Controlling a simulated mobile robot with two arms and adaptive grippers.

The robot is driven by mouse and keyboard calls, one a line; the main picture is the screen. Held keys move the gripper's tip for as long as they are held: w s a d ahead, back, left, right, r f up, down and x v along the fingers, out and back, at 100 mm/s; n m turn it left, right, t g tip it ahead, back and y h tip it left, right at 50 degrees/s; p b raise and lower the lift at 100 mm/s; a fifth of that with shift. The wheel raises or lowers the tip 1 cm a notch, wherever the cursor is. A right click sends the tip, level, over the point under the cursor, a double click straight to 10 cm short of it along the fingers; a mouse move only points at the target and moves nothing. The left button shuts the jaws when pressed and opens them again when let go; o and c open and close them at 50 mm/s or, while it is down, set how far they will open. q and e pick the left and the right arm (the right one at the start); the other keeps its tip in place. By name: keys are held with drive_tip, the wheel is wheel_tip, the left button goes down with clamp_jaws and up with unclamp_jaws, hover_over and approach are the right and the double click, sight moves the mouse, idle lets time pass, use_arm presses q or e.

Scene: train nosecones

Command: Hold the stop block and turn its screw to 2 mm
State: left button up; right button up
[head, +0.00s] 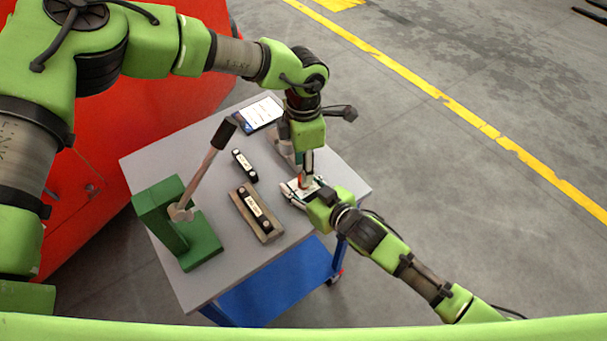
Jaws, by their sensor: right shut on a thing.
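My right gripper (298,190) comes in from the lower right, low over the right part of the table. It is shut on a small pale block, which I take to be the stop block; the fingers hide most of it. My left gripper (306,163) points straight down from above, right over the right gripper's fingertips. A small red and teal part shows between the two grippers. I cannot tell whether the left jaws are open or shut. The screw is too small or hidden to make out.
The grey table (205,285) also bears a green press (190,230) with a black-handled lever, a black gauge-like bar (245,165), a similar bar in a tan holder (256,212) and a tablet (258,114). A grey object is partly hidden behind the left gripper. A red body (110,150) stands behind left.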

use_arm(q)
drive_tip(key=shift+f, duration=2)
clamp_jaws()
drive_tip(key=n, duration=0.5)
unclamp_jaws()
